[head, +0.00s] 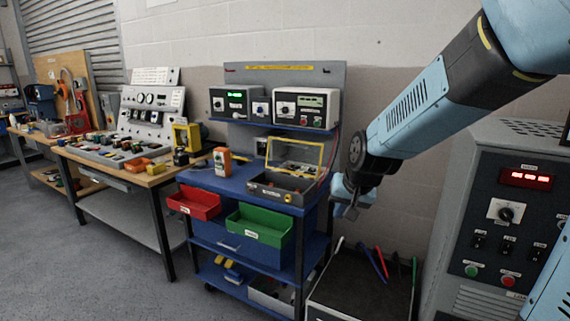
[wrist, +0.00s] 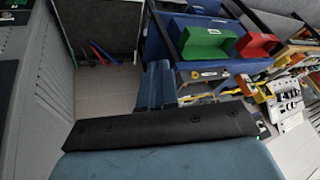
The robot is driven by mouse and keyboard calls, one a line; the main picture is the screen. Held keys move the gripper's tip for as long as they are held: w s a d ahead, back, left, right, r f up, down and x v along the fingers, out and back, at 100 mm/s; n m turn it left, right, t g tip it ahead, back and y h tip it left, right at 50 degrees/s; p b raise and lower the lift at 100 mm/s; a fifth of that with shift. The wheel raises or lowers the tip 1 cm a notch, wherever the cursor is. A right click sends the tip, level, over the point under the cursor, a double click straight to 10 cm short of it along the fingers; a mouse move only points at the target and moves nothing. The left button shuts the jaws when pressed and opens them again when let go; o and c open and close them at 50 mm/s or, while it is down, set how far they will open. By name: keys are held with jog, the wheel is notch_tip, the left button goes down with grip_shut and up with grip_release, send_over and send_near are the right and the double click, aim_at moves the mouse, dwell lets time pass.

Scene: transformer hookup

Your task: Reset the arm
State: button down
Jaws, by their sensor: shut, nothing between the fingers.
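My blue and black arm reaches in from the upper right of the head view and points down to the left. My gripper (head: 347,206) hangs at its end, in the air in front of the wall, to the right of the blue cart (head: 228,182). Its fingers are small and dark here, shut with nothing between them. It appears apart from the cart and everything else. In the wrist view, blue and black parts of my own arm fill the lower middle.
The cart carries a red bin (head: 194,203), a green bin (head: 258,228) and an open yellow-framed case (head: 292,155). A grey cabinet (head: 490,220) with a red display stands right. Floor at left is clear.

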jog(key=s+d+r, duration=0.3)
jog(key=s, duration=0.3)
jog(key=s+d+r+h, duration=0.1)
jog(key=s+d+r, duration=0.2)
jog(key=s, duration=0.4)
jog(key=s+d+r+n, duration=0.1)
jog(key=s+d+r, duration=0.2)
jog(key=s, duration=0.4)
jog(key=shift+d+r+h, duration=0.3)
jog(key=shift+d+h, duration=0.05)
jog(key=shift+h, duration=0.05)
jog(key=shift+s, duration=0.1)
